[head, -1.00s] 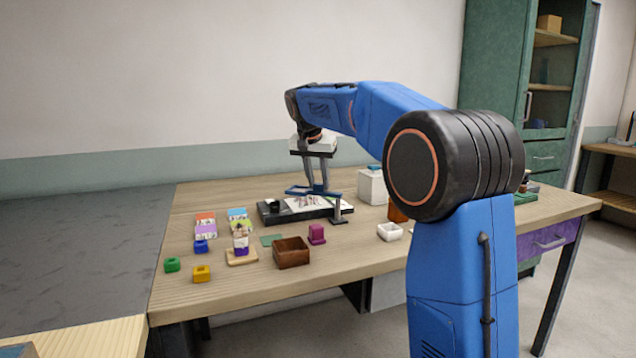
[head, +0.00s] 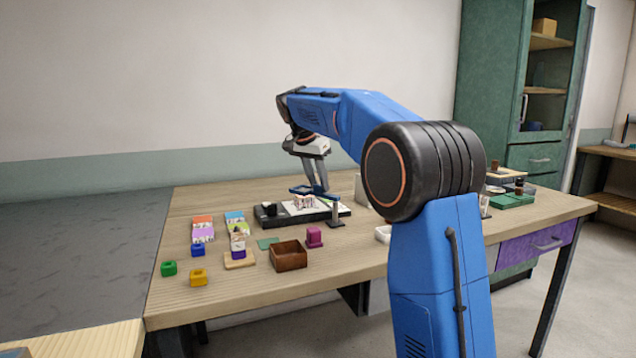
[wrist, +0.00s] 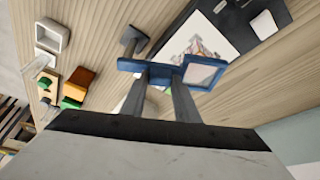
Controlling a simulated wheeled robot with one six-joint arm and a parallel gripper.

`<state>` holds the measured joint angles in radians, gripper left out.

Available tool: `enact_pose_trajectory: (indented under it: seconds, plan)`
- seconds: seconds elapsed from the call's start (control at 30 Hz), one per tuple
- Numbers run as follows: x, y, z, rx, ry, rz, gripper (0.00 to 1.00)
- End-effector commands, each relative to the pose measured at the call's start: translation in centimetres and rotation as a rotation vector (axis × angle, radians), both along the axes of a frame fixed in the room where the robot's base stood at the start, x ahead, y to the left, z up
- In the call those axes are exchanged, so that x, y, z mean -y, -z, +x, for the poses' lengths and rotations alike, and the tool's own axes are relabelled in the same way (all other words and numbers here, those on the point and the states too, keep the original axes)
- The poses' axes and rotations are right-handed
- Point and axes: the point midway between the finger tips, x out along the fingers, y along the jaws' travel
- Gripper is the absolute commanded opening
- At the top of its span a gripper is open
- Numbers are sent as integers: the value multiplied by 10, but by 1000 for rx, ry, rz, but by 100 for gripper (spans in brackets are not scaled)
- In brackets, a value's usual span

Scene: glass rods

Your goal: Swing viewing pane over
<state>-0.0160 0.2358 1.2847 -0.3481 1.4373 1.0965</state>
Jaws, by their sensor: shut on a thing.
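The viewing pane (wrist: 203,73) is a small clear panel in a blue frame on a blue bar (wrist: 135,65). In the head view its blue frame (head: 301,190) shows at the back edge of the black tray (head: 268,218). My gripper (wrist: 163,75) is shut on the blue bar beside the pane; in the head view its fingers (head: 318,188) slant down to it. A dark post (wrist: 133,40) stands near the bar's far end. A white sheet with a picture (wrist: 183,42) lies on the tray (wrist: 245,12).
A brown open box (head: 289,257), a magenta block (head: 314,237) and several coloured blocks stand in front of the tray. Bare tabletop (head: 215,300) lies at the front left.

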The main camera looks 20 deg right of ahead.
Motion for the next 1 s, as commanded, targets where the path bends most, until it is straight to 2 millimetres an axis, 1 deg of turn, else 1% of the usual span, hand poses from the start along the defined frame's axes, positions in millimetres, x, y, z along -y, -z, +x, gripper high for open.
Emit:
enact_pose_trajectory:
  seconds: [0.1,0.13,0.2,0.5,0.63,0.77,1.0]
  plan:
    - [0,-1,0,2,-1,0,0]
    - [0,-1,0,2,-1,0,33]
    - [0,-1,0,1,-2,1,47]
    - [0,-1,0,0,-1,0,47]
    - [-3,-8,-1,0,-1,0,47]
    - [-9,-26,-5,3,-2,0,47]
    - [-26,-70,-13,3,-2,0,47]
